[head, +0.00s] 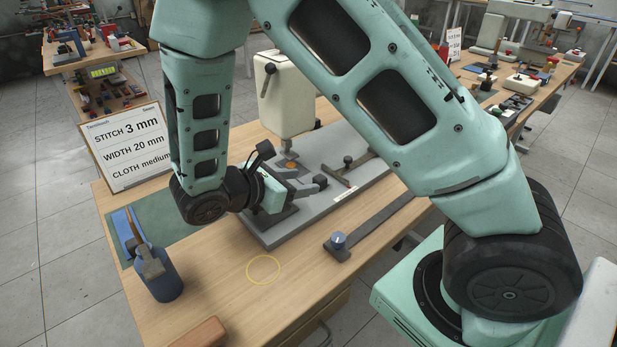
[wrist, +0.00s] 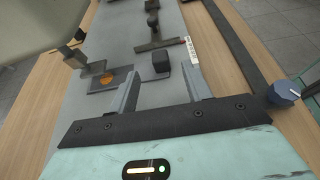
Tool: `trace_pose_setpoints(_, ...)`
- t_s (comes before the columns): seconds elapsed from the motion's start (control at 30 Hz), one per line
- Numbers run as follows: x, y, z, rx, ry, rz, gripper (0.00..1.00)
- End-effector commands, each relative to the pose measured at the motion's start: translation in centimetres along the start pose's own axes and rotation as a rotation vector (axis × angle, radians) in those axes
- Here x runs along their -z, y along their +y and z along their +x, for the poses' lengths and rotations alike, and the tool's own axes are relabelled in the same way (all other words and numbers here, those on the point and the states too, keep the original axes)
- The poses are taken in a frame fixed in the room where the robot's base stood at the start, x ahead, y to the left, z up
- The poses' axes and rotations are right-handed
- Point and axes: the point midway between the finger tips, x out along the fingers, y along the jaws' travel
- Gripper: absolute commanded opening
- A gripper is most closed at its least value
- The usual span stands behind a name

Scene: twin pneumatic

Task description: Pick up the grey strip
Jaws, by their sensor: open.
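A long flat dark grey strip (head: 383,219) lies on the wooden table beside the machine bed, with a blue knob (head: 338,240) at its near end. In the wrist view the strip (wrist: 243,45) runs along the right, its knob (wrist: 284,91) at lower right. My gripper (head: 309,178) is low over the grey machine bed, left of the strip. Its fingers (wrist: 160,88) are apart, with nothing visible between them.
A cream sewing head (head: 283,97) stands behind my gripper. A dark block (wrist: 161,65) is just beyond the fingertips, and a T-shaped guide (head: 346,172) sits farther along the bed. A sign (head: 128,144) stands at left. The table around the yellow ring (head: 263,270) is clear.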

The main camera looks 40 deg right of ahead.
Motion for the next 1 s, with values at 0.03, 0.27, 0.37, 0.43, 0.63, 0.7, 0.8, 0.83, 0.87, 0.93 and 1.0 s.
trace_pose_setpoints(0.03,0.0,0.0,0.4,0.001,-0.001,0.0,0.49)
trace_pose_setpoints(0.27,0.0,-0.1,4.0,0.005,-0.003,-0.001,0.49)
trace_pose_setpoints(0.37,0.0,0.0,5.1,0.003,-0.001,-0.001,0.49)
trace_pose_setpoints(0.43,0.0,-0.1,5.6,0.003,-0.002,0.0,0.49)
trace_pose_setpoints(0.63,0.0,0.0,5.7,0.001,-0.001,0.0,0.49)
trace_pose_setpoints(0.7,0.0,0.0,5.7,0.001,-0.001,0.0,0.46)
trace_pose_setpoints(0.8,0.0,0.0,5.7,0.001,-0.001,0.0,0.18)
trace_pose_setpoints(0.83,0.0,0.0,5.7,0.001,-0.001,0.0,0.1)
trace_pose_setpoints(0.87,0.0,0.0,5.7,0.001,-0.001,0.0,0.02)
trace_pose_setpoints(0.93,0.0,0.0,5.7,0.001,-0.001,0.0,0.01)
trace_pose_setpoints(1.0,0.0,0.0,5.7,0.001,-0.001,0.0,0.01)
